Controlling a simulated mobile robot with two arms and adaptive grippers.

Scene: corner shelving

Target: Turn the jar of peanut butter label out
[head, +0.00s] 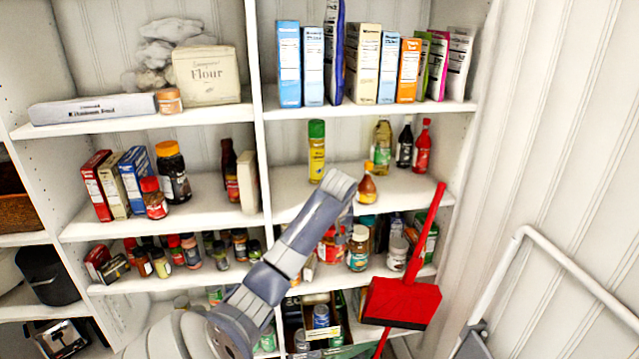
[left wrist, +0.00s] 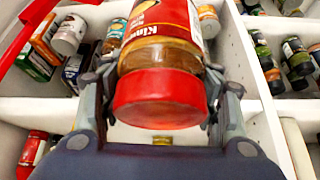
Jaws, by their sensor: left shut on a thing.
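The jar of peanut butter (left wrist: 160,95) shows large in the left wrist view. It has a red lid, a brown body and a red and white label with part of a name readable. My left gripper (left wrist: 160,85) is shut on it, with a finger on either side of the jar near its lid. The label's side is partly visible to the wrist camera; the far end is cut off by the frame. My right gripper is not in view.
A jar with a white lid (head: 358,248) stands beside the held jar's place. A red dustpan (head: 402,302) with a long handle hangs in front on the right. A sauce bottle (head: 367,186) stands on the shelf above. A white divider (left wrist: 245,55) is close by.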

